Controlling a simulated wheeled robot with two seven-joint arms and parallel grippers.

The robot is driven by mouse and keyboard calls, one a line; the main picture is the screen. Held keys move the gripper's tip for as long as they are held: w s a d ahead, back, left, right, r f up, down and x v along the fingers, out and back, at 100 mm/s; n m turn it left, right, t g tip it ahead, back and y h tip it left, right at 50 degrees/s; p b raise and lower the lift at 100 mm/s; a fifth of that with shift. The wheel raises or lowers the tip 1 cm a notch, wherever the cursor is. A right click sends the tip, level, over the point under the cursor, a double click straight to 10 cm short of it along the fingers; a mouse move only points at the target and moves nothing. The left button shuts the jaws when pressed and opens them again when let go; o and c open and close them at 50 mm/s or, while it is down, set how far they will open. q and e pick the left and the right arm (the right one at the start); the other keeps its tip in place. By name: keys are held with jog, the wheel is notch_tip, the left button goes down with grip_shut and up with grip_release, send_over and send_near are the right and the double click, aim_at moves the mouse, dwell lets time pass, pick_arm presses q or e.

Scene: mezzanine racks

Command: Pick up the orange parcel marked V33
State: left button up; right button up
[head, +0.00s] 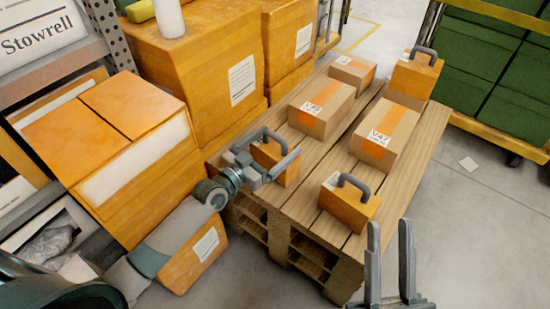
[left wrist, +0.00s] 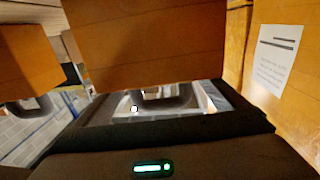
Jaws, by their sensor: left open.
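Three orange parcels with grey handles are on the wooden pallet. One (head: 285,170) is at the near left edge, one (head: 350,208) at the front, and one (head: 416,78) at the back right. I cannot read V33 on any of them. My left gripper (head: 276,153) is open at the left orange parcel's handle, partly covering that parcel. I cannot tell whether it touches the handle. In the left wrist view, an orange parcel (left wrist: 145,40) fills the top middle, with a grey handle below it between the fingers. My right gripper (head: 389,226) is open and empty in front of the pallet.
Brown parcels with orange tape (head: 335,108) and large labels stand among the orange ones on the pallet (head: 302,215). Big orange cartons (head: 205,65) and a rack (head: 95,25) crowd the left. A cart with green crates (head: 480,60) stands right.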

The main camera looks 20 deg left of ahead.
aim_at(272, 138)
pick_arm(q)
jog(key=c, duration=2)
jog(key=shift+r, duration=0.15)
